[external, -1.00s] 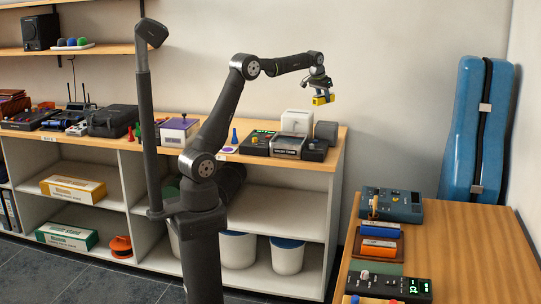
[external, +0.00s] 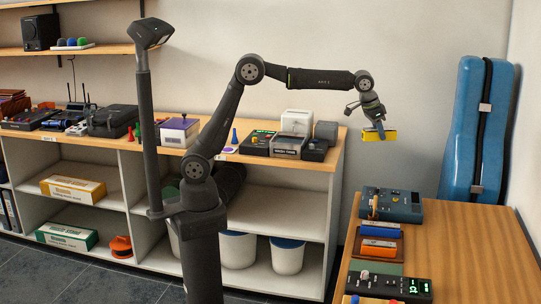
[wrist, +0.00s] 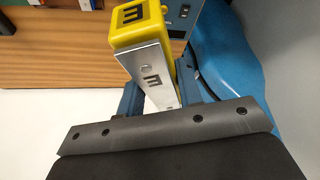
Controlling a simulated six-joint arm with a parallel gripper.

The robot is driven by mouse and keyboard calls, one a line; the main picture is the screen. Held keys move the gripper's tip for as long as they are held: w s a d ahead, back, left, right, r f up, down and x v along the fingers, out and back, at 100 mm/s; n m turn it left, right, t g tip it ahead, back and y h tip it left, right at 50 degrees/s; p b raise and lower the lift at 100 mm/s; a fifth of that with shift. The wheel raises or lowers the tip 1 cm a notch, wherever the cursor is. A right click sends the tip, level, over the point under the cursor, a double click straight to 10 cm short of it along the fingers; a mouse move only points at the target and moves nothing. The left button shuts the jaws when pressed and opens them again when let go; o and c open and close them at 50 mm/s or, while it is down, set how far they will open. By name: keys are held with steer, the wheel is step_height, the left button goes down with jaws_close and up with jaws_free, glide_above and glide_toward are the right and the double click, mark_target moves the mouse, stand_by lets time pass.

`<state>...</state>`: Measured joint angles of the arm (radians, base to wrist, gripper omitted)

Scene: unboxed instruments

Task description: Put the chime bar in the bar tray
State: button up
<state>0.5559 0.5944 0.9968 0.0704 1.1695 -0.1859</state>
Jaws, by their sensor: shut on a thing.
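The chime bar (external: 385,136) has a yellow body and a silver metal plate marked E. My gripper (external: 376,122) is shut on it and holds it in the air, left of and well above the right-hand table. In the wrist view the chime bar (wrist: 139,28) sticks out from between the blue fingers, tilted in the picture. The bar tray (external: 384,239) is brown and lies on the right-hand table. It holds a blue bar (external: 380,231) and an orange bar (external: 379,249), with a strip of tray between them.
A dark blue-grey device (external: 396,204) stands behind the tray, and a black box with green displays (external: 392,283) stands in front. A tall blue case (external: 478,135) leans at the wall. The right of the table (external: 475,255) is clear. A shelf unit (external: 300,200) stands left.

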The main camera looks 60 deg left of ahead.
steer(key=s+d+f+m+h, duration=0.15)
steer(key=s+d+m, duration=0.35)
steer(key=s+d, duration=1.75)
step_height(320, 180, down, 19)
steer(key=s+a, duration=0.1)
steer(key=a, duration=0.1)
steer(key=shift+g, duration=0.4)
steer(key=w+f, duration=0.2)
steer(key=w, duration=0.1)
steer(key=w+a+f, duration=0.1)
steer(key=w+f, duration=0.1)
steer(key=w, duration=0.2)
steer(key=w+f, duration=0.2)
steer(key=w, duration=0.1)
steer(key=shift+w+a+f, duration=0.35)
steer(key=shift+f, duration=2.1)
steer(key=o, duration=1)
steer(key=shift+f, duration=0.15)
steer(key=shift+o, duration=0.2)
